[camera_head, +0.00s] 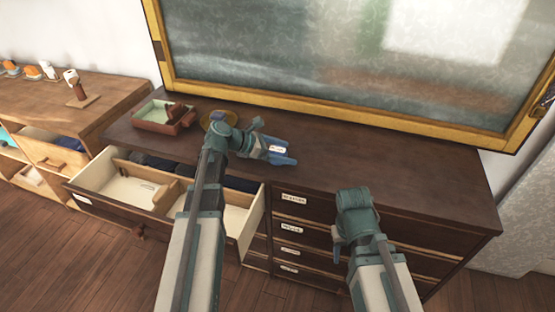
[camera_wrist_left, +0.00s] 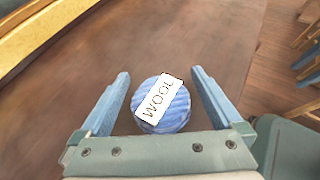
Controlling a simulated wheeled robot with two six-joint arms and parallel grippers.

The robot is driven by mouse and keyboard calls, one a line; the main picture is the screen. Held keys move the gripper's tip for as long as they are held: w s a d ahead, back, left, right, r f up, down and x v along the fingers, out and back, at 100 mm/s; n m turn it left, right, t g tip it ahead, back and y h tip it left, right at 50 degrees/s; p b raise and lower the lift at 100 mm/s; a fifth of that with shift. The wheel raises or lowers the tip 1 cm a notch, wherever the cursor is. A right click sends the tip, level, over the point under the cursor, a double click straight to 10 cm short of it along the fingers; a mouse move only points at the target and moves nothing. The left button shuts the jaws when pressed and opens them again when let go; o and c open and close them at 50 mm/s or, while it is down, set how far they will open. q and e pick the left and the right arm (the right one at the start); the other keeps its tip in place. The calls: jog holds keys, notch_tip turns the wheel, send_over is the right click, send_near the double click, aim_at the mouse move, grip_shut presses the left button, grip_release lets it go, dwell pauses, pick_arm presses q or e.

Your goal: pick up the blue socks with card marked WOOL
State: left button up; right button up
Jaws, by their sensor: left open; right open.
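The blue socks (camera_wrist_left: 178,118) are a rolled ball with a white card marked WOOL (camera_wrist_left: 158,98). They lie on the dark dresser top. In the head view, the card (camera_head: 277,149) shows between the fingers of my left gripper (camera_head: 285,150), and the socks are mostly hidden. In the left wrist view, my left gripper (camera_wrist_left: 160,74) is open, with one finger on each side of the ball and a small gap at both sides. My right arm (camera_head: 355,205) is bent in front of the dresser, and its fingers cannot be made out.
The dresser top (camera_head: 400,185) is clear to the right. A green-lined tray (camera_head: 152,116) and a yellow round dish (camera_head: 222,117) stand at the left. An open divided drawer (camera_head: 125,190) juts out below. A gold-framed board (camera_head: 330,110) rises behind.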

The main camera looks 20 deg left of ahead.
pick_arm(q)
jog(key=shift+w+d+f, duration=0.15)
jog(key=shift+d, duration=0.1)
jog(key=c, duration=1.4)
pick_arm(e)
jog(key=shift+f, duration=0.1)
pick_arm(q)
jog(key=shift+c, duration=0.2)
